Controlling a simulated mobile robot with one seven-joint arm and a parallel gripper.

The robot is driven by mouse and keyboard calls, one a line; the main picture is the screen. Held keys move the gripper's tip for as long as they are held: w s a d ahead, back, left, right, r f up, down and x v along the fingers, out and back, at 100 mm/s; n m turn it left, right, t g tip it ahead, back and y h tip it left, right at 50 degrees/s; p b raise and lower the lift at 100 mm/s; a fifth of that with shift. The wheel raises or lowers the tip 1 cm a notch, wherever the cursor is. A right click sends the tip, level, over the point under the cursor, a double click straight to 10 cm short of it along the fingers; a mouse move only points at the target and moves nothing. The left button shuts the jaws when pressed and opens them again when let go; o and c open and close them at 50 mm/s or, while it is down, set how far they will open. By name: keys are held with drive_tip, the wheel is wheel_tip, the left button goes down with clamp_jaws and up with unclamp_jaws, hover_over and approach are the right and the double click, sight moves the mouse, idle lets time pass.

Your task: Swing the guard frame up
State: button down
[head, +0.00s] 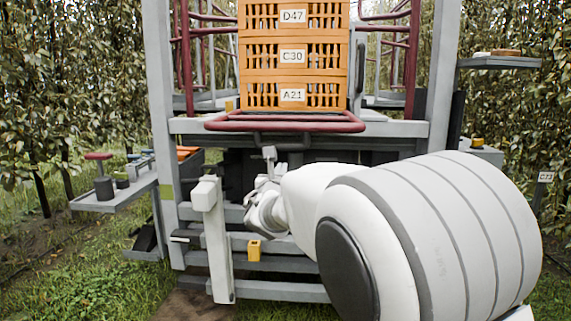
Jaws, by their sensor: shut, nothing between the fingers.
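The guard frame (285,122) looks like the dark red tubular loop lying about level across the front of the platform, at the foot of the orange crates. A dark bar or bracket hangs under its middle. My gripper (269,153) is shut and empty, pointing up just below the frame, close to the left part of that dark bar. I cannot tell whether it touches the bar. My white arm comes in from the right and hides part of the machine's lower front.
Orange crates (293,75) labelled D47, C30 and A21 are stacked behind the frame. Grey posts (158,90) and red rails (412,60) flank them. A pale upright post (218,240) stands left of my wrist. A side shelf (112,192) juts out left.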

drive_tip(key=shift+w+r, duration=0.15)
drive_tip(key=shift+r, duration=1)
